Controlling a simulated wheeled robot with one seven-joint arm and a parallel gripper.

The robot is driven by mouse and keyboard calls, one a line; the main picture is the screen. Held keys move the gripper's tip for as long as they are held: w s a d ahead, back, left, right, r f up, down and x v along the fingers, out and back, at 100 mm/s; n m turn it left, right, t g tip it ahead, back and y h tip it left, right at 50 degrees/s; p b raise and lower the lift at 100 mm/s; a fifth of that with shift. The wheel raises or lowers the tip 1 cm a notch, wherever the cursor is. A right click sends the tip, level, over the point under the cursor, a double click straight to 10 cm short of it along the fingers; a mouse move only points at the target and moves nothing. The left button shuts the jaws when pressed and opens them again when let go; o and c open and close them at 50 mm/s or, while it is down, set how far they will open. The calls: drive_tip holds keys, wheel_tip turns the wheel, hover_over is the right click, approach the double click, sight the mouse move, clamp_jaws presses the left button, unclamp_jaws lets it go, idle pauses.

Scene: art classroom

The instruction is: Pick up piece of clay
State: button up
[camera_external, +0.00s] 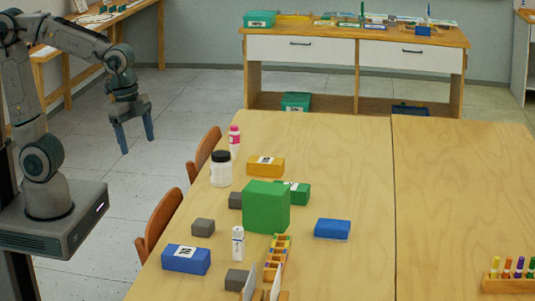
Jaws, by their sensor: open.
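Several block-shaped pieces lie on the wooden table; I cannot tell for sure which are clay. Small grey blocks (203,227) sit near the left side, one partly hidden behind a large green block (266,210). A yellow-orange block (265,168), a labelled blue block (186,261) and another blue block (332,229) lie around it. A smaller green block (301,193) is partly hidden behind the large one. My gripper (137,145) is open and empty, pointing down over the floor left of the table, apart from every block.
A white jar with a black lid (220,172), a pink bottle (234,140) and a white bottle (238,243) stand among the blocks. Two chairs (162,220) line the table's left edge. The table's right half is mostly clear, with a marker rack (508,286) at the front.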

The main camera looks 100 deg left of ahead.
drive_tip(key=w+a+f+m+g+b, duration=0.1)
drive_tip(key=w+a+f+m+b, duration=0.1)
drive_tip(key=w+f+m+b, duration=0.4)
drive_tip(key=w+a+f+m+g+b, duration=0.1)
drive_tip(key=w+a+f+m+b, duration=0.1)
drive_tip(key=w+f+m+b, duration=0.45)
drive_tip(key=m, duration=0.1)
hover_over(203, 222)
drive_tip(key=f, duration=0.6)
drive_tip(key=shift+s+f+p, duration=0.25)
drive_tip(key=shift+f+p, duration=0.05)
drive_tip(key=f, duration=0.1)
drive_tip(key=f+b, duration=0.1)
drive_tip(key=f, duration=0.3)
drive_tip(key=shift+w, duration=0.25)
drive_tip(key=shift+c, duration=0.3)
drive_tip(key=c, duration=1.1)
